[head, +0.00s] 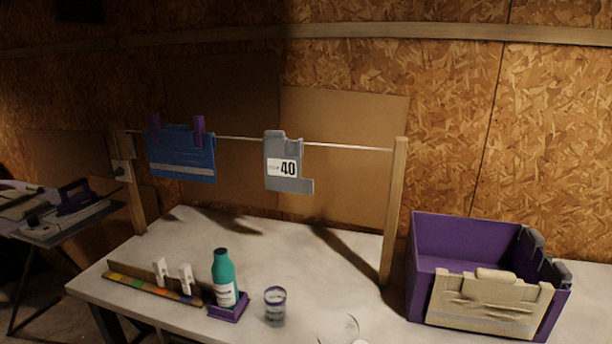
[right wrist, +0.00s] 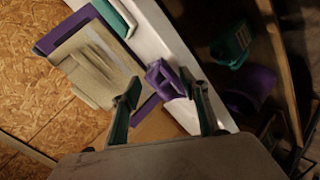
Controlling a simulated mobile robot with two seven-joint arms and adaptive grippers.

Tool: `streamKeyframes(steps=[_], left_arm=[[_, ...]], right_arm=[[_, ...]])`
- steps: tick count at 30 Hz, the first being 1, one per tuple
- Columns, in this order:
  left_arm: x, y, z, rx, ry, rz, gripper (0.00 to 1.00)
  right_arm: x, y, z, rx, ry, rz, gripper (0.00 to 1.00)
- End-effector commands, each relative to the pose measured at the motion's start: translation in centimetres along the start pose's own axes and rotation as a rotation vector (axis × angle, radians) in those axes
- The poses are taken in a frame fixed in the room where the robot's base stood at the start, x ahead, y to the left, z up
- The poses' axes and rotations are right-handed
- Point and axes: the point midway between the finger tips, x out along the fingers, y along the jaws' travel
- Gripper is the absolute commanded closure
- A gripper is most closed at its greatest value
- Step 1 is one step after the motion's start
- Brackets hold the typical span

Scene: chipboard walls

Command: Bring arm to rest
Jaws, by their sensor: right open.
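My right gripper (right wrist: 160,92) shows in the right wrist view with its two dark green-tipped fingers spread apart. Nothing is clearly held between them. A small purple object (right wrist: 162,78) shows beyond the gap, by the white table edge; its distance from the fingers is hard to judge. Neither gripper shows in the head view, and my left gripper is in no view.
The white table (head: 330,260) carries a purple bin (head: 437,235) with a beige cloth over its front, a teal bottle (head: 224,280), a jar (head: 275,305) and a clip strip (head: 140,284). A rail (head: 345,147) holds blue cloth (head: 180,160) and grey cloth (head: 285,178).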

Motion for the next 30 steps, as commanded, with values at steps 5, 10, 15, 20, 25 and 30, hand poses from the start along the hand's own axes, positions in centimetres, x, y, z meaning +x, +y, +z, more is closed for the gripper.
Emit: streamKeyframes(steps=[5,10,15,20,25,30], left_arm=[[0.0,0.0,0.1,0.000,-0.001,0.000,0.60],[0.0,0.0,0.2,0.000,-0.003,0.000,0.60],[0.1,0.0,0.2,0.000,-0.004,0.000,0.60],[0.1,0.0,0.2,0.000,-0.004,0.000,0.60],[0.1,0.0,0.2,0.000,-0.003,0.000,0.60],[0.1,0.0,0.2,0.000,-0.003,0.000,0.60]], right_arm=[[-0.9,-2.8,5.2,0.043,-0.136,-0.090,0.56],[-2.1,-4.8,9.2,0.073,-0.245,-0.155,0.56],[-2.2,-6.9,10.6,0.107,-0.270,-0.202,0.56],[-1.0,-9.3,9.2,0.157,-0.198,-0.232,0.56],[0.2,-12.4,7.5,0.224,-0.116,-0.272,0.56],[1.2,-16.5,5.7,0.329,-0.010,-0.324,0.56]])
